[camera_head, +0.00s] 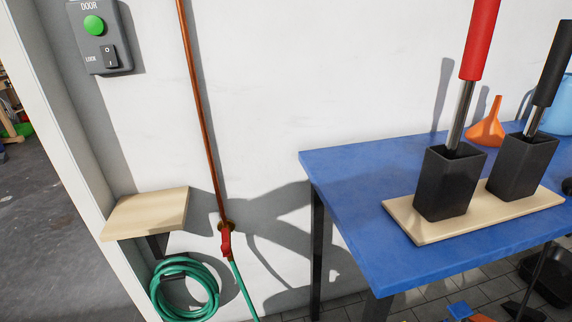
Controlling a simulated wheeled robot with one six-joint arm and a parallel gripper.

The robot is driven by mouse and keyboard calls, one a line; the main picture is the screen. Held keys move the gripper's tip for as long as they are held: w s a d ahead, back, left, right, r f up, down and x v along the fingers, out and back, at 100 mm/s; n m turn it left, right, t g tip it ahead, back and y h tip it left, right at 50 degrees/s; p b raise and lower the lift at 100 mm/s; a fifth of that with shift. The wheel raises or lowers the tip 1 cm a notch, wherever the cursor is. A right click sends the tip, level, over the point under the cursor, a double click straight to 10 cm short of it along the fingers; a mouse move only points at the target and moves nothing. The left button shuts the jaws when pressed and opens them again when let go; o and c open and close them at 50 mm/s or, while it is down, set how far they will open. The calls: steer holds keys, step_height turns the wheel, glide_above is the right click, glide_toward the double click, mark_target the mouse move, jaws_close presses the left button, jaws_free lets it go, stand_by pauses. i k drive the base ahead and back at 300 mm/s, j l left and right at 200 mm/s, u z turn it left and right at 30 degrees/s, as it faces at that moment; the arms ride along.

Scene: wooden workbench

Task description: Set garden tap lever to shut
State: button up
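The garden tap (229,225) sits low on the white wall, at the lower end of a thin copper pipe (197,90). Its red lever (226,243) looks roughly upright, in line with the pipe. The lever is small here, so I cannot tell its exact angle or whether the tap is open. A green hose (240,285) runs down from the tap. My gripper is not in view, and nothing visible touches the lever.
A coiled green hose (212,300) hangs left of the tap, below a small wooden shelf (145,213). A blue table (350,185) stands to the right, with red-handled and black-handled tools in black holders. A grey door switch box (100,38) is at upper left.

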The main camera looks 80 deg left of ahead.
mark_target(225, 248)
steer(key=u, duration=2.55)
